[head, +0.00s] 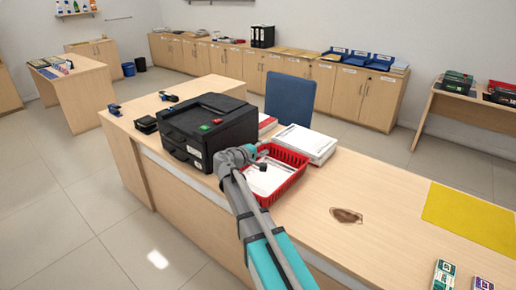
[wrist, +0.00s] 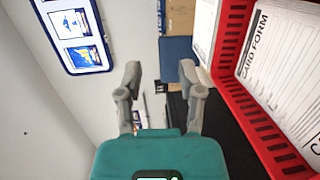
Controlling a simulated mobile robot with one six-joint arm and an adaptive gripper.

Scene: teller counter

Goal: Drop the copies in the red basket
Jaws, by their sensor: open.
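The red basket (head: 288,183) stands on the counter to the right of the black printer. White printed sheets (head: 268,178) lie in it. In the wrist view the basket's slatted red wall (wrist: 248,108) runs down the right side, and the top sheet (wrist: 285,60) inside reads "CARD FORM". My gripper is at the basket's left side in the head view, partly hidden by my arm. In the wrist view my gripper (wrist: 160,78) is open, its two fingers apart with nothing between them. I cannot tell whether the sheets in the basket are the copies.
The black printer (head: 205,125) stands close to the left of my gripper. A white stack (head: 306,144) sits just behind and right of the basket. A brown patch (head: 346,215) and a yellow mat (head: 470,217) lie farther right. A blue chair (head: 291,97) is behind the counter.

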